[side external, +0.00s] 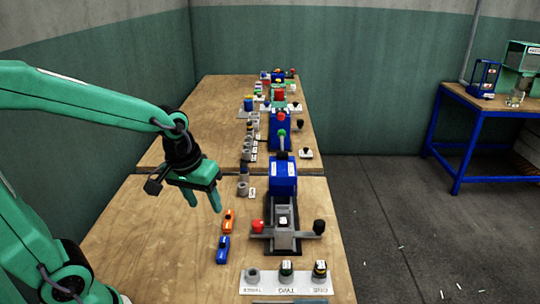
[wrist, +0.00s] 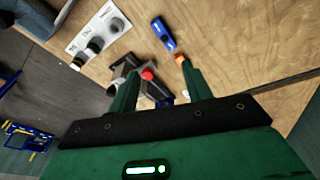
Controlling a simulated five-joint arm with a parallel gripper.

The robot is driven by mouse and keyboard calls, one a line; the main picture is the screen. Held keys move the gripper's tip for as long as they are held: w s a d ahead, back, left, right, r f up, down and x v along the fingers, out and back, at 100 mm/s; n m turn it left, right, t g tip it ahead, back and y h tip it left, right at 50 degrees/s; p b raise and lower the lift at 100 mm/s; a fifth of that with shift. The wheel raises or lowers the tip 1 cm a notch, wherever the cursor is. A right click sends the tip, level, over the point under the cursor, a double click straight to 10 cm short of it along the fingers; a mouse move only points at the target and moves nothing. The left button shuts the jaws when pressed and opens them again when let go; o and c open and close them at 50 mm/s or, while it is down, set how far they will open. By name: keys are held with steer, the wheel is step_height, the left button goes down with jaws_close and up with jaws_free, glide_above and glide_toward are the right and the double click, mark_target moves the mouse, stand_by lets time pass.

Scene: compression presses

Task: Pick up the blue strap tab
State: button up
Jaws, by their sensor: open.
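The blue strap tab (side external: 223,249) lies flat on the near wooden table, at the left of the press. It also shows in the wrist view (wrist: 163,35), beyond my fingertips. My gripper (side external: 203,200) is open and empty. It hangs above the table, up and to the left of the tab in the side view, clear of it. In the wrist view its two green fingers (wrist: 158,80) point toward the tabletop. An orange tab (side external: 229,221) lies just behind the blue one, and one finger partly hides it in the wrist view (wrist: 181,61).
A blue and grey press (side external: 283,178) with red and black knobs stands right of the tabs. A white labelled plate (side external: 260,284) with several knobs lies at the front. More presses and small parts line the table behind. The table's left side is bare.

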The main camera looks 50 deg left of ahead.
mark_target(223, 245)
steer(key=w+f+n+g, duration=0.1)
steer(key=f, duration=0.2)
steer(key=w+a+f+n, duration=0.1)
steer(key=f, duration=0.2)
steer(key=w+f+n+g, duration=0.1)
steer(key=w+f+n, duration=0.1)
steer(key=f, duration=0.2)
steer(key=shift+a+g, duration=0.25)
steer(key=shift+g, duration=0.05)
steer(key=shift+f, duration=1.3)
steer(key=shift+w+d+f, duration=0.1)
steer(key=shift+f, duration=1.2)
steer(key=shift+w+f, duration=0.1)
steer(key=shift+f, duration=1.2)
steer(key=shift+c, duration=0.2)
